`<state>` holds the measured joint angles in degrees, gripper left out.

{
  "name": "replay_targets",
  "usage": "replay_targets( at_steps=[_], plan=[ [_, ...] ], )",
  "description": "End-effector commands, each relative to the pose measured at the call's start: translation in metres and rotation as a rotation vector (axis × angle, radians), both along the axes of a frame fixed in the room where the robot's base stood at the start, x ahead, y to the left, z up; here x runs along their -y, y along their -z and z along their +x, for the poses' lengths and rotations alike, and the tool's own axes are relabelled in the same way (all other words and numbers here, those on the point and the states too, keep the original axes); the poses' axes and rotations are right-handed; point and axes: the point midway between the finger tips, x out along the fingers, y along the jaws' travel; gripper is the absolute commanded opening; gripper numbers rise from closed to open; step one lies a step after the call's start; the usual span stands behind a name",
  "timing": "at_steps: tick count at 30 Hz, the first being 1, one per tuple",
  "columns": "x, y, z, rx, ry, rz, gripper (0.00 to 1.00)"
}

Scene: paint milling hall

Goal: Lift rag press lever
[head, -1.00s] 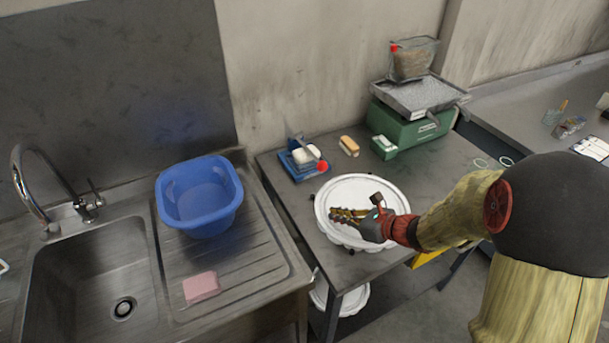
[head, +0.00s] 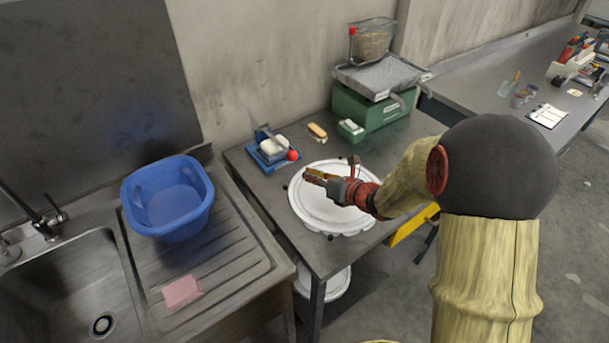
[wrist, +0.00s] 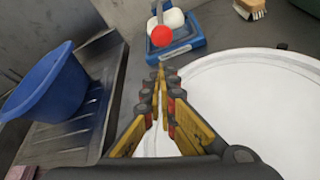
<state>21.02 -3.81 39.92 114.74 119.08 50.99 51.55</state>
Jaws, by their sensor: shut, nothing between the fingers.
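A small blue press (head: 274,152) with white rag-like lumps in it sits on the grey table. Its lever ends in a red ball (head: 293,155) on the near right side, low down. In the wrist view the red ball (wrist: 162,36) stands just beyond my fingertips, in front of the white lumps (wrist: 172,19). My gripper (head: 308,174) is shut and empty, over the far left rim of the white round lid. It points at the ball, with a small gap seeming to remain between them. The wrist view shows the closed fingertips (wrist: 161,70) meeting below the ball.
The white lid (head: 330,220) lies under my gripper. A wooden brush (head: 317,131) and a green machine (head: 375,109) with a metal tray and its own red knob (head: 352,31) stand behind. A blue tub (head: 170,200) and pink sponge (head: 182,292) are on the sink drainer left.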

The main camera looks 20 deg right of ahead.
Motion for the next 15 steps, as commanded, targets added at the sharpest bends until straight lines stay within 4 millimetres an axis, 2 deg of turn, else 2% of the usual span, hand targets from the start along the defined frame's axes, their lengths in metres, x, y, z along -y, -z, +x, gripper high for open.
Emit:
replay_targets(
  at_steps=[9,15],
  plan=[
    [-0.023,0.024,0.046,-0.002,-0.002,0.000,0.00],
    [-0.032,0.031,0.065,-0.001,0.000,0.000,0.00]
  ],
)
